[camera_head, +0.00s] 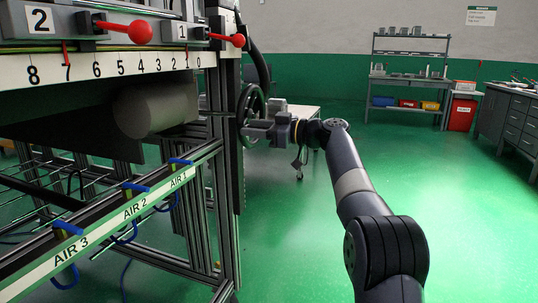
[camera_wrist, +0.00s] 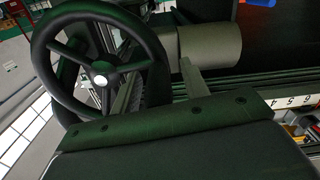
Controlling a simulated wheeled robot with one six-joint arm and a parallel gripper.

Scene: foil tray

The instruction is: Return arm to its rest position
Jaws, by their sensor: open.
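My arm reaches forward from the bottom right in the head view, with its elbow bent. My gripper (camera_head: 256,131) is at its far end, close to a black handwheel (camera_head: 250,112) on the side of the machine frame. The jaws are open with nothing seen between them. They overlap the wheel's lower part in this view, and I cannot tell whether they touch it. In the wrist view the spoked handwheel (camera_wrist: 100,78) fills the upper left. The dark gripper body covers the bottom of that view and hides what lies behind it.
The machine frame (camera_head: 229,190) stands close on the left, with red-knobbed levers (camera_head: 139,32), a number scale (camera_head: 110,66), a grey roll (camera_head: 155,108) and a labelled air rail (camera_head: 112,222). Green floor (camera_head: 480,230) is clear to the right. Workbenches (camera_head: 405,82) stand far back.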

